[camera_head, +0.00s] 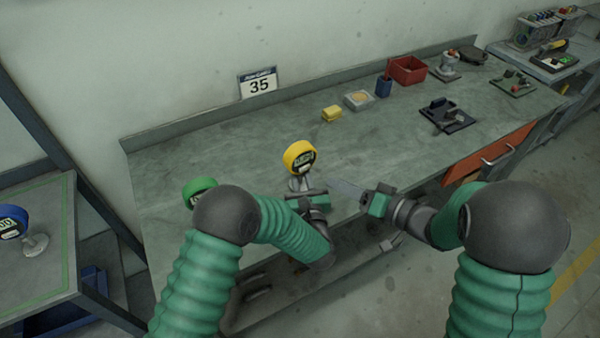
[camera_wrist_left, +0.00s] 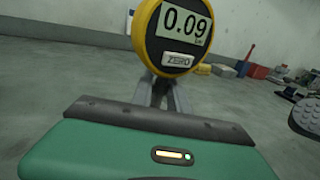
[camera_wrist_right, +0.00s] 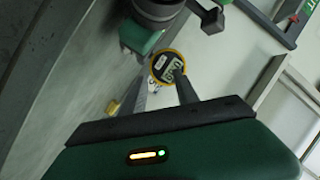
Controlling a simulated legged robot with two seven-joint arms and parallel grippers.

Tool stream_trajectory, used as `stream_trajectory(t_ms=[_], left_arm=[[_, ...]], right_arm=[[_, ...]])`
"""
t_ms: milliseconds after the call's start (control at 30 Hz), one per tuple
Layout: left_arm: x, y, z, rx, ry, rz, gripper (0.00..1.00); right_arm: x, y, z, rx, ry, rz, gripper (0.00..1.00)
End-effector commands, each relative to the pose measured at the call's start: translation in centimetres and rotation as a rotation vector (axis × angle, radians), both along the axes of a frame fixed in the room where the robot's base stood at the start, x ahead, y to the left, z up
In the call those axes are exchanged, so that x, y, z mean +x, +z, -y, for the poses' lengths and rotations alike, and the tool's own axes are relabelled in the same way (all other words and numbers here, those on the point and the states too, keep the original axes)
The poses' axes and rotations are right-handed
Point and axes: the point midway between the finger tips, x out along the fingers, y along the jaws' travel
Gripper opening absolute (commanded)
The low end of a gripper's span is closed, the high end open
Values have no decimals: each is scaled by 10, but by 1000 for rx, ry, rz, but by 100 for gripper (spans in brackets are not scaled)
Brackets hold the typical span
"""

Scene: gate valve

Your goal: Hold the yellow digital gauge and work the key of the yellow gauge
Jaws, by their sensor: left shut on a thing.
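The yellow digital gauge (camera_head: 299,157) stands upright over the near edge of the bench. In the left wrist view the gauge (camera_wrist_left: 151,38) reads 0.09, with a pale ZERO key (camera_wrist_left: 178,60) below the display. My left gripper (camera_head: 300,184) is shut on the gauge below its round head; the fingers (camera_wrist_left: 160,92) hide the grip itself. My right gripper (camera_head: 334,184) is open and empty, to the right of the gauge and apart from it, pointing towards it. In the right wrist view the gauge (camera_wrist_right: 168,67) shows beyond and between the two fingers.
A green gauge (camera_head: 198,187) is partly behind my left arm. A blue gauge (camera_head: 12,221) stands on a side table at left. Farther along the bench are a yellow block (camera_head: 331,114), a red bin (camera_head: 407,70) and a black tray (camera_head: 447,116). The bench behind the gauge is clear.

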Motion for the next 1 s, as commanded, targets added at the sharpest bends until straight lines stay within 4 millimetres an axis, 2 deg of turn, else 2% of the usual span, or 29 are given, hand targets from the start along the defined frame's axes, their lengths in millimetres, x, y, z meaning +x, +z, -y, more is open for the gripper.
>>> stream_trajectory(t_ms=[67,333,1000], left_arm=[[0,-1,1,0,-2,-2,0],[0,-1,1,0,-2,-2,0],[-1,-1,1,0,-2,-2,0]], right_arm=[[0,0,0,0,0,0,36],[0,0,0,0,0,0,1],[0,0,0,0,0,0,0]])
